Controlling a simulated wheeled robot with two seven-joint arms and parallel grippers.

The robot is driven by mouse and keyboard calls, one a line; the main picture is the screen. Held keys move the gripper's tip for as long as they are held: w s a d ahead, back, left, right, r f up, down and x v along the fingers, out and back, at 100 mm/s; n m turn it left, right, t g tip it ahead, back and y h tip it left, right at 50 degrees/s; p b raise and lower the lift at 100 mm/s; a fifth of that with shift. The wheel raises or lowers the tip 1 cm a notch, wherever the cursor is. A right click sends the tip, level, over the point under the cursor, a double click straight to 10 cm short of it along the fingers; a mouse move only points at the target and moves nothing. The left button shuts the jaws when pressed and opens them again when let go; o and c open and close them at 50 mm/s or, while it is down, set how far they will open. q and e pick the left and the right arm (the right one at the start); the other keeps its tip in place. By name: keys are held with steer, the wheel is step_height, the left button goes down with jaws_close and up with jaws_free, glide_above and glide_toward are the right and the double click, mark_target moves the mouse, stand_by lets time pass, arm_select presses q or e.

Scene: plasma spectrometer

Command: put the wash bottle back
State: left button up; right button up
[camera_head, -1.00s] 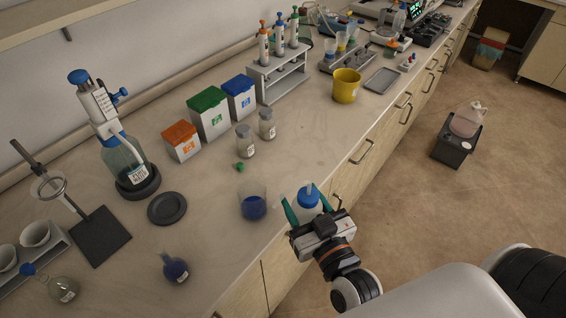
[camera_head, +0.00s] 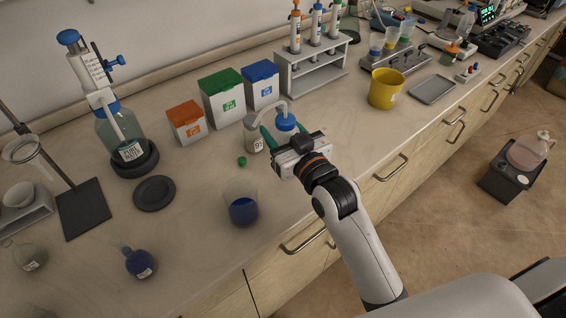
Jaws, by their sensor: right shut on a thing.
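The wash bottle (camera_head: 285,121) has a blue cap and a pale bent spout tube. My right gripper (camera_head: 285,133) is shut on it, with green fingertips on either side. The gripper body hides most of the bottle below the cap. It is over the bench, in front of the coloured boxes and by the sample jars; I cannot tell its height above the top. My left gripper is not in view.
A beaker of blue liquid (camera_head: 243,209) stands just left of my right gripper. A jar (camera_head: 253,133) and a green cap (camera_head: 242,161) are close by. A dark round disc (camera_head: 154,193) lies further left. Bare bench lies right, before the yellow tub (camera_head: 385,90).

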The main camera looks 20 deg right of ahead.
steer(key=shift+f, duration=1.1)
step_height(320, 180, down, 4)
steer(key=shift+r, duration=0.1)
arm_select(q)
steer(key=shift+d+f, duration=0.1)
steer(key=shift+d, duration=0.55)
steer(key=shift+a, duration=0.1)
arm_select(e)
steer(key=o, duration=0.6)
steer(key=shift+s+f, duration=0.1)
steer(key=shift+f, duration=0.15)
steer(key=shift+o, duration=0.2)
